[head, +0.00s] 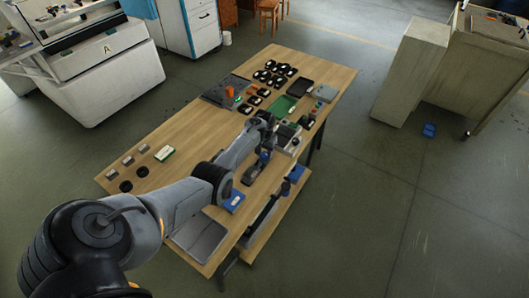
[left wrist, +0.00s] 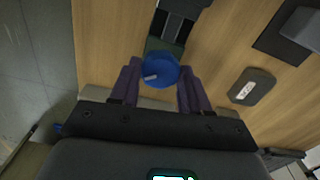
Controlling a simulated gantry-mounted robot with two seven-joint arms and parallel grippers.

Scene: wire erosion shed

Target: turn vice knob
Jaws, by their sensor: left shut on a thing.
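The vice knob (left wrist: 160,71) is a round blue knob with a small pale mark, in the left wrist view. It sits between the two purple fingers of my left gripper (left wrist: 157,88), which is shut on it. The vice (left wrist: 178,27), dark with grey bars, extends beyond the knob toward the top of that view. In the head view my left arm reaches over the workbench, and my left gripper (head: 267,147) is down by the vice (head: 252,171) near the bench's right edge. The arm partly hides this area. My right gripper is not in view.
The wooden workbench (head: 165,135) has a green tray (head: 284,105), several small black parts (head: 275,72) and a grey box (head: 325,93) toward its far end. A dark plate with a white label (left wrist: 252,87) lies right of the knob.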

